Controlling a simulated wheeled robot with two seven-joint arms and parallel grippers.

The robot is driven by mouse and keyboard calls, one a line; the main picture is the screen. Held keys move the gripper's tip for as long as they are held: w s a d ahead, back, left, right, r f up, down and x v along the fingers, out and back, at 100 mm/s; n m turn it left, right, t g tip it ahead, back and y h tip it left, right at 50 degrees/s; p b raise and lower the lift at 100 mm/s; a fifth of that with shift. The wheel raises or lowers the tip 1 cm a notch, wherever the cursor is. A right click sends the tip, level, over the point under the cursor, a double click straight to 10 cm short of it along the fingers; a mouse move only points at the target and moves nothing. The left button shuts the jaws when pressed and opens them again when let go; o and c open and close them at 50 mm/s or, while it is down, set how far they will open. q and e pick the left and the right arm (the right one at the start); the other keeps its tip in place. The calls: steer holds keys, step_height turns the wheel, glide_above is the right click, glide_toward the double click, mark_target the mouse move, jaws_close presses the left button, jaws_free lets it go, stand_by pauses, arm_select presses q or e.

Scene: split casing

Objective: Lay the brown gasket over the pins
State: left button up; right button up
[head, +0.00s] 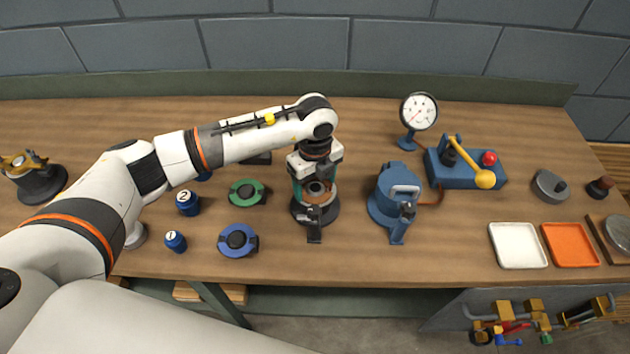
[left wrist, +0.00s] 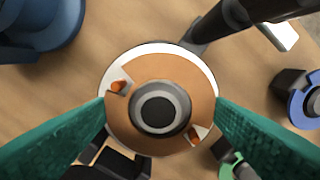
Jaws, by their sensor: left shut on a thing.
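The brown gasket (left wrist: 180,72) is a flat ring between the teal fingers of my left gripper (left wrist: 160,108), which is shut on its edges. In the head view the gasket (head: 318,196) shows below the left gripper (head: 315,188), over the dark round casing base (head: 302,214). In the wrist view a pale rim (left wrist: 150,48) shows past the gasket's upper edge. A dark round hub (left wrist: 160,106) stands in its middle. Two orange-brown pins (left wrist: 119,86) (left wrist: 193,133) show at its openings. I cannot tell whether the gasket rests on the base. My right gripper is not in view.
A blue casing part (head: 385,200) stands close on the right. Green (head: 247,192) and blue (head: 238,241) round parts lie on the left, beside numbered blue cans (head: 187,203). A gauge (head: 418,110), a lever box (head: 465,168) and trays (head: 517,245) are farther right.

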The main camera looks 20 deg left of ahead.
arm_select(q)
steer(key=shift+w+r, duration=0.25)
stand_by(0.7)
steer(key=o, duration=2.1)
steer(key=shift+c, duration=0.2)
steer(key=shift+r, duration=0.1)
steer(key=shift+w+r+p, duration=0.15)
steer(key=shift+r+p, duration=1.25)
steer(key=shift+r, duration=0.65)
steer(key=shift+r+p, duration=0.75)
steer(key=shift+r, duration=0.45)
steer(key=shift+s+f, duration=0.1)
steer(key=shift+s, duration=0.1)
